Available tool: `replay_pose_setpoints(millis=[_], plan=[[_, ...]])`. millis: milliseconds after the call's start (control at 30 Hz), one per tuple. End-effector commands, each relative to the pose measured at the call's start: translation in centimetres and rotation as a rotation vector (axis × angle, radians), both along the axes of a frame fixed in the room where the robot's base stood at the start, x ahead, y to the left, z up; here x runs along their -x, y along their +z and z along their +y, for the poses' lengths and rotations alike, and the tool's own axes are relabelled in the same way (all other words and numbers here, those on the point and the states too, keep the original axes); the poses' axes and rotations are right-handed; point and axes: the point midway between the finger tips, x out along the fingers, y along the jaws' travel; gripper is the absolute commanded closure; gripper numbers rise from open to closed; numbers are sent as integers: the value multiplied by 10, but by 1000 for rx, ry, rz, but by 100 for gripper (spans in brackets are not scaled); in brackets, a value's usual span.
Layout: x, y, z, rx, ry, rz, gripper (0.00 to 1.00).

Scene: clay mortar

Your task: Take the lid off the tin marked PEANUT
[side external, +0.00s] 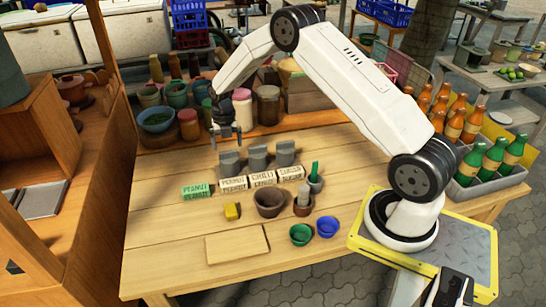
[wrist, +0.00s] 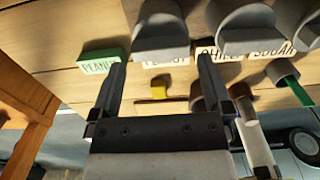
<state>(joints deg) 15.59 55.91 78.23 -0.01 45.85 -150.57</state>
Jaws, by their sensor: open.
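Three grey tins stand in a row on the wooden table, each behind a white name card. The left tin (side external: 230,162) is behind the card that appears to read PEANUT (side external: 233,184); in the wrist view this tin (wrist: 160,35) is ahead of the space between the fingers. The other two tins (side external: 258,157) (side external: 285,153) stand to its right, behind cards reading CHILLI and SUGAR. I cannot make out a separate lid edge. My gripper (side external: 226,133) is open and empty, pointing down above the left tin, apart from it; both fingers show in the wrist view (wrist: 160,72).
A green card (side external: 196,191), also marked PEANUT, lies left of the white cards. Jars (side external: 243,108) line the back shelf.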

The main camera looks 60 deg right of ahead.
Motion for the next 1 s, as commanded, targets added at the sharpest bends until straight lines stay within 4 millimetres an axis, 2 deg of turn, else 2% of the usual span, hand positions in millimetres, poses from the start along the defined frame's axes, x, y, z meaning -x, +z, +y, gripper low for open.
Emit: replay_pose_setpoints(millis=[133,300,867,900,967,1000], plan=[[3,-19,2,-1,0,4,0],[2,-34,1,1,0,1,0],[2,-38,1,0,0,0,0],[2,-38,1,0,0,0,3],[2,-37,1,0,0,0,22],[2,-37,1,0,0,0,35]])
